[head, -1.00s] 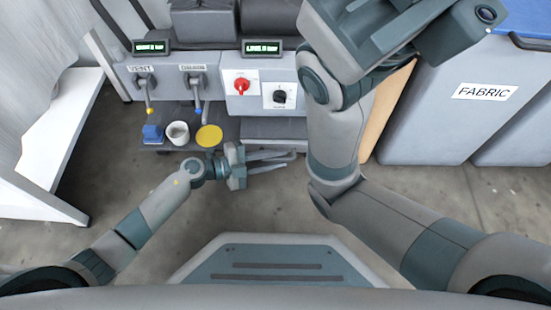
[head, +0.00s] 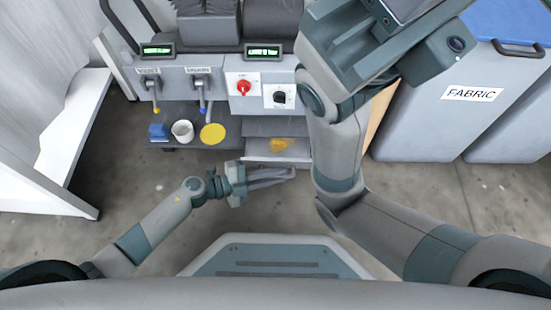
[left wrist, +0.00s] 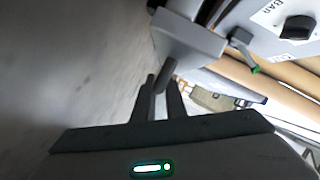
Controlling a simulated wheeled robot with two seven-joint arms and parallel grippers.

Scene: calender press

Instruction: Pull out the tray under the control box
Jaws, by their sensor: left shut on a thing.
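The control box (head: 265,85) is grey, with a red knob and a black knob; it shows at the upper right of the left wrist view (left wrist: 275,30). Under it the grey tray (head: 262,158) is partly out, with something orange-yellow (head: 283,145) in it. My left gripper (head: 290,174) is at the tray's front, and its fingers are shut. In the left wrist view the fingertips (left wrist: 162,80) meet a grey piece, seemingly the tray's handle (left wrist: 168,68). The grip itself is small and partly hidden. My right arm rises at the right; its fingers are out of frame.
A low shelf left of the tray holds a blue item (head: 158,132), a white cup (head: 182,131) and a yellow disc (head: 212,134). Grey bins marked FABRIC (head: 440,120) stand at the right. A white stand (head: 65,150) is at the left. The floor (head: 150,185) before the tray is clear.

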